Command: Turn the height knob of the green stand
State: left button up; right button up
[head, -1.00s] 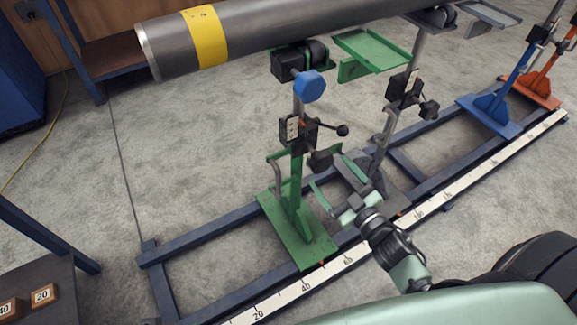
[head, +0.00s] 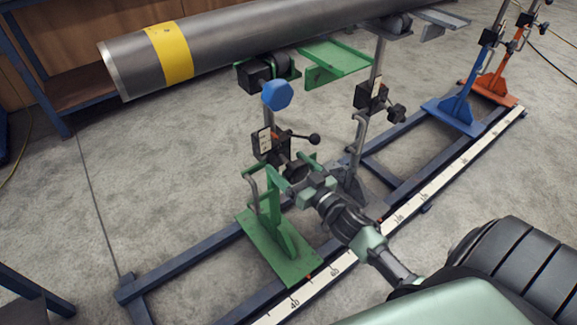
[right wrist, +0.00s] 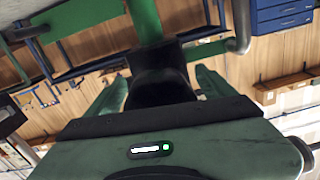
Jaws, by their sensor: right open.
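The green stand (head: 280,254) stands on the floor rail, with a green base plate and an upright post. A black knob (head: 299,168), apparently the height knob, sticks out low on the post's black clamp (head: 264,145). My right gripper (head: 288,167) is open at this knob, one green finger on each side. In the right wrist view the dark knob (right wrist: 160,75) fills the space between the two fingers; contact cannot be told. A lever with a black ball (head: 314,138) sits just above, and a blue knob (head: 277,94) higher up. My left gripper is not in view.
A large grey pipe (head: 250,40) with a yellow band lies above on the stands' rollers. A grey stand (head: 352,185) is close behind my gripper; blue (head: 457,112) and orange (head: 492,88) stands are farther right. A scale strip (head: 440,180) runs along the rail.

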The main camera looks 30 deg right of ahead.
jog(key=shift+w, duration=0.1)
jog(key=c, duration=1.4)
jog(key=shift+o, duration=0.2)
jog(key=shift+n, duration=0.3)
